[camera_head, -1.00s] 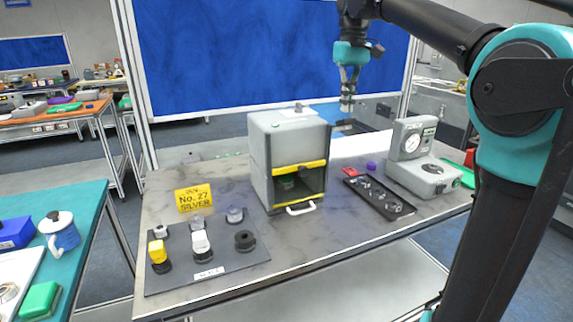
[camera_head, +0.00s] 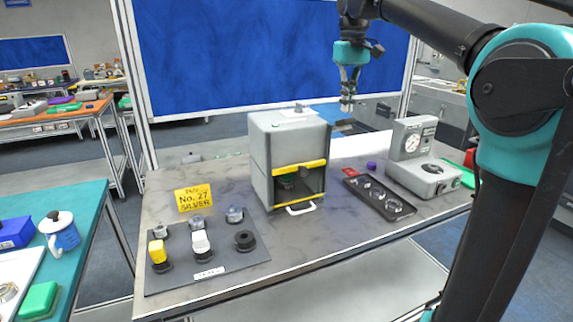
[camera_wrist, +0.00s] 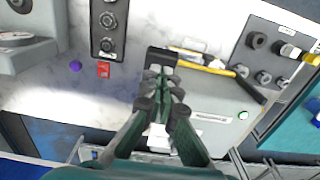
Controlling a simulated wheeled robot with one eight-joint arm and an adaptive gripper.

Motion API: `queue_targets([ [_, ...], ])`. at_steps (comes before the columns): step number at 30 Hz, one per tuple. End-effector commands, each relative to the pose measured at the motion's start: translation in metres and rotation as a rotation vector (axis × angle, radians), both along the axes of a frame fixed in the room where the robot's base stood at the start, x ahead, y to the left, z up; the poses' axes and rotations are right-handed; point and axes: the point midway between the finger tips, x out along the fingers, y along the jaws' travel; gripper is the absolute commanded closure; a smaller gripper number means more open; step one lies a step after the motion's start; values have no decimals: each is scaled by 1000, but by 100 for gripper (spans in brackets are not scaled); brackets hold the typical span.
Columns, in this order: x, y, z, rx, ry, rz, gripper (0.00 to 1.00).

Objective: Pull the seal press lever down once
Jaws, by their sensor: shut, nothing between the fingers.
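The seal press is a grey box (camera_head: 285,140) with a yellow bar across its open front. It stands in the middle of the table. A dark lever (camera_head: 343,126) sticks out at its upper right side. In the wrist view, the press top (camera_wrist: 205,120) lies below and a black block (camera_wrist: 160,57), which looks like the lever end, is just past my fingertips. My gripper (camera_head: 347,106) points down, shut and empty, close above the lever. It also shows in the wrist view (camera_wrist: 160,78). I cannot tell whether the fingers touch the lever.
Right of the press are a black tray (camera_head: 378,196) of small parts, a purple knob (camera_head: 371,166) and a grey dial gauge device (camera_head: 425,170). At left are a dark mat (camera_head: 222,262) with several stampers and a yellow No. 27 SILVER sign (camera_head: 193,198). The table front is clear.

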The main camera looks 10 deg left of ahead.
Motion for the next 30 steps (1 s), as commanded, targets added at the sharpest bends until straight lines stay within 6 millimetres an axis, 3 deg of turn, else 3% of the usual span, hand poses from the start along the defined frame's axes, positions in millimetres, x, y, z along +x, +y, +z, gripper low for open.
queue_targets([
  [8, 0, 0, -5, 0, 0, 0, 100],
  [30, 0, 0, -60, 1, -1, 0, 100],
])
